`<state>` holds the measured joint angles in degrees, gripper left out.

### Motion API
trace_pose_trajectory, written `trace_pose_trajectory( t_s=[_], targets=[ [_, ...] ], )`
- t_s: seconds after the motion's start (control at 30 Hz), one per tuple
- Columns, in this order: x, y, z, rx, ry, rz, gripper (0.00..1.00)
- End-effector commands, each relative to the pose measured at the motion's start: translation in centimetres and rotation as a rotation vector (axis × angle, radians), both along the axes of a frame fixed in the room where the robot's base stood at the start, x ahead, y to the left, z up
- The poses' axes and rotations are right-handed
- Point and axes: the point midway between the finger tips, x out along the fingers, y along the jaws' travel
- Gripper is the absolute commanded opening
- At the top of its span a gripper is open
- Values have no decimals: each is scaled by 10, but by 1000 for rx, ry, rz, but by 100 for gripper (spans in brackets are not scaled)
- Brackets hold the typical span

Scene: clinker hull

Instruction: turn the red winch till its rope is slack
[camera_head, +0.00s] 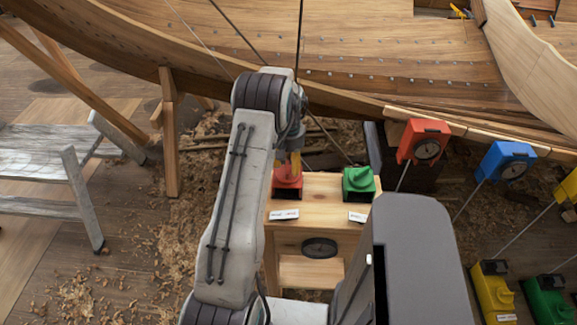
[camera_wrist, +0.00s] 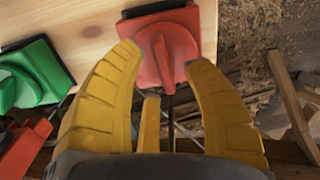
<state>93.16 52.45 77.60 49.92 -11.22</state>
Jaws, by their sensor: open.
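In the wrist view my gripper (camera_wrist: 163,58) is open, one finger on each side of the knob; I cannot tell whether either touches. A dark, straight rope (camera_wrist: 171,112) runs from the winch; its tension is hard to judge.
A green winch (camera_head: 359,183) stands close on the right of the bench (camera_head: 325,212). Red (camera_head: 424,139) and blue (camera_head: 507,159) dial boxes, with lines, are further right. The hull (camera_head: 350,70) spans the back. A grey trestle (camera_head: 50,165) stands left.

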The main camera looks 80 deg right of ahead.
Motion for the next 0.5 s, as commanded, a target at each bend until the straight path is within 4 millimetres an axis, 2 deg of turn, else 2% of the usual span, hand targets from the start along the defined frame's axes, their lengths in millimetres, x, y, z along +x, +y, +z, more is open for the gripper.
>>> trace_pose_trajectory(
  t_s=[0.2,0.5],
  targets=[
    [0,1,-16,2,0,0,45],
    [0,0,-20,0,0,-1,45]
  ],
)
